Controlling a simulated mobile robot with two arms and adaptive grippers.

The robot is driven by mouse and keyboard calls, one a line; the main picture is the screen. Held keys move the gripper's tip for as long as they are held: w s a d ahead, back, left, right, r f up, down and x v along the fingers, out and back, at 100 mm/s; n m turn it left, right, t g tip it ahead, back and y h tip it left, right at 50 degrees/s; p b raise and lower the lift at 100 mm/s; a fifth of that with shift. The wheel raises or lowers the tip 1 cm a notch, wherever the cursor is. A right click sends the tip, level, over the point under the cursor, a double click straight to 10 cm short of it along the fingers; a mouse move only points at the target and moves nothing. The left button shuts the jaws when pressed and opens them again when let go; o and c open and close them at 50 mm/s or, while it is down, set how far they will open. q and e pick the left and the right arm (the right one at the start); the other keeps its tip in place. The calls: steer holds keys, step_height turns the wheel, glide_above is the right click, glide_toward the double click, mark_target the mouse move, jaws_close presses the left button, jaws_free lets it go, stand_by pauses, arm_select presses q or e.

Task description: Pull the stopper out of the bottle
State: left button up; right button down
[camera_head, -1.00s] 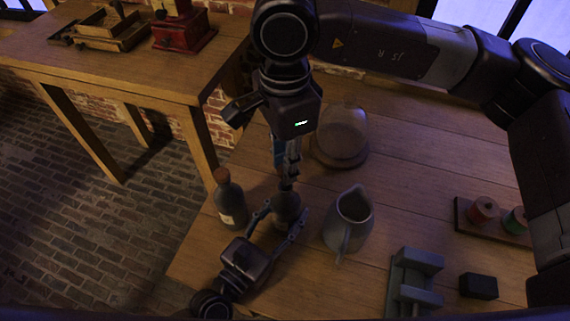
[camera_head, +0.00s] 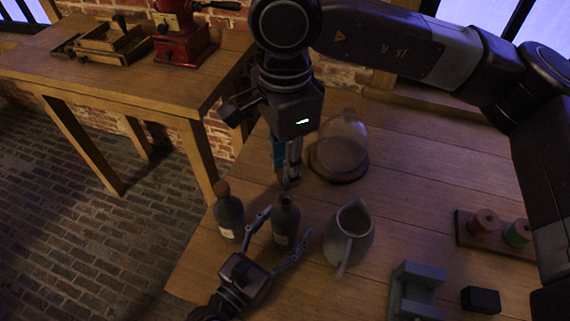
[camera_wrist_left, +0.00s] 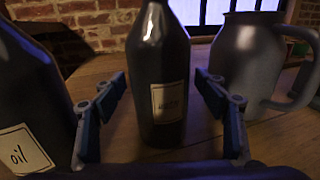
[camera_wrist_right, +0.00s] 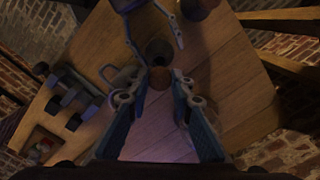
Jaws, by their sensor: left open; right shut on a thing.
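The dark bottle (camera_head: 286,226) stands upright on the wooden table; in the left wrist view (camera_wrist_left: 160,70) its label faces me. My left gripper (camera_head: 289,224) is open, one finger on each side of the bottle, with gaps showing in the left wrist view (camera_wrist_left: 162,85). My right gripper (camera_head: 290,182) points down above the bottle's mouth. It is shut on the brown stopper (camera_wrist_right: 160,76), seen between its fingertips in the right wrist view. The bottle's neck looks bare in the head view, with the stopper just above it.
A second bottle labelled oil (camera_head: 229,214), with a brown top, stands close at the left. A grey jug (camera_head: 350,236) stands close at the right. A glass dome (camera_head: 342,148) is behind. A grey stand (camera_head: 414,290) and black block (camera_head: 480,299) lie at front right.

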arm_select(q)
steer(key=v, duration=1.1)
steer(key=shift+s+a, duration=0.15)
